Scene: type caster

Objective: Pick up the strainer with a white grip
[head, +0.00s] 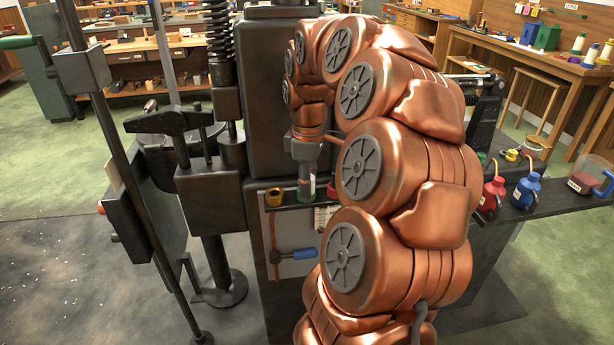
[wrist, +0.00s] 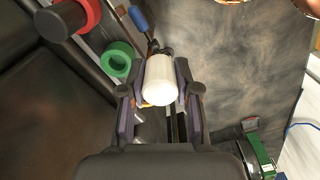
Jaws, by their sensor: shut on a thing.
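The white grip (wrist: 160,82) of a tool stands between the fingers of my gripper (wrist: 158,98) in the wrist view, seen nearly end-on. A small dark part shows just beyond it; the strainer's mesh end is not clearly visible. Both fingers are closed in on the sides of the white grip. In the head view my gripper (head: 306,172) is small, at a narrow ledge on the dark machine. My copper arm hides much of that area, and I cannot make out the strainer there.
A green ring (wrist: 116,58) and a red-ended roll (wrist: 78,16) lie close left of the grip. A blue handle (wrist: 139,18) is beyond it. A dark machine column (head: 280,85) stands by my arm. Red (head: 492,196) and blue (head: 527,190) containers stand on the right shelf.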

